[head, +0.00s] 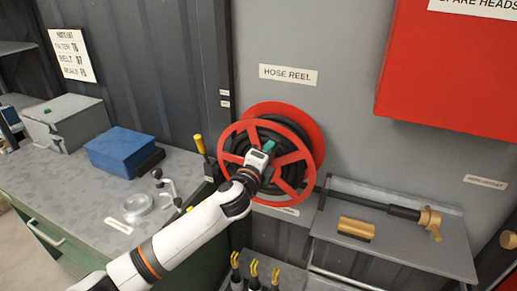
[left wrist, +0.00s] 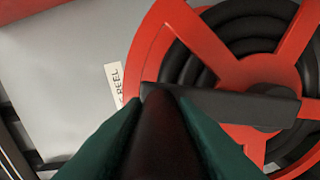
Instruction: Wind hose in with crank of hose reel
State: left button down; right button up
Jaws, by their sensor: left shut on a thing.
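The hose reel (head: 292,157) is a red spoked wheel on the grey wall panel, with black hose (head: 286,127) wound inside it. My left gripper (head: 267,147) is in front of the reel's face, near its middle. In the left wrist view the dark crank arm (left wrist: 220,105) runs right to the hub in front of the red spokes. The dark brown crank handle (left wrist: 162,145) lies between the green fingers of my left gripper (left wrist: 162,112), which is shut on it. In the head view my gripper hides most of the crank. My right gripper is not in view.
A workbench (head: 60,185) at left carries a blue box (head: 122,150) and a grey box (head: 65,122). A yellow-handled lever (head: 199,145) stands just left of the reel. A shelf (head: 420,250) with a brass-ended nozzle (head: 430,220) is at right, below a red cabinet (head: 455,70).

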pick_arm(q)
jog(key=shift+s+d+f, duration=0.15)
jog(key=shift+d, duration=0.2)
jog(key=shift+s+d+f, duration=0.15)
jog(key=shift+d, duration=0.2)
jog(key=c, duration=1.2)
grip_release()
jog(key=shift+o, duration=0.2)
jog(key=shift+s+a+f, duration=0.1)
jog(key=shift+s+a, duration=0.15)
jog(key=shift+s, duration=0.15)
jog(key=b+v, duration=0.2)
jog(key=v, duration=0.9)
jog(key=shift+b, duration=0.35)
jog(key=shift+d, duration=0.1)
